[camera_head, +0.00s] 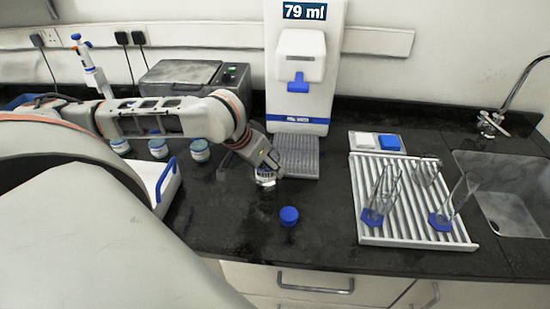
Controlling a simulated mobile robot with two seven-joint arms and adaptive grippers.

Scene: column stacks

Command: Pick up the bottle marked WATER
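My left arm comes in from the left, and its gripper (267,165) points down over the middle of the counter. A small clear, pale-rimmed container (265,179) shows right under the gripper, mostly hidden by it. I cannot tell whether the fingers are shut on it, and I can read no WATER mark on it. A round blue cap-like piece (289,216) lies on the counter in front, to the right of the gripper. Three small blue-and-white jars (200,150) stand behind my arm; their labels are too small to read. My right gripper is out of view.
A white dispenser (307,105) reading "79 ml" stands at the back, with a ribbed grey tray (297,162) at its base. A white slatted rack (405,231) holds glass cylinders with blue bases. A sink (510,180) is at right, and a white blue-handled tray (152,172) at left.

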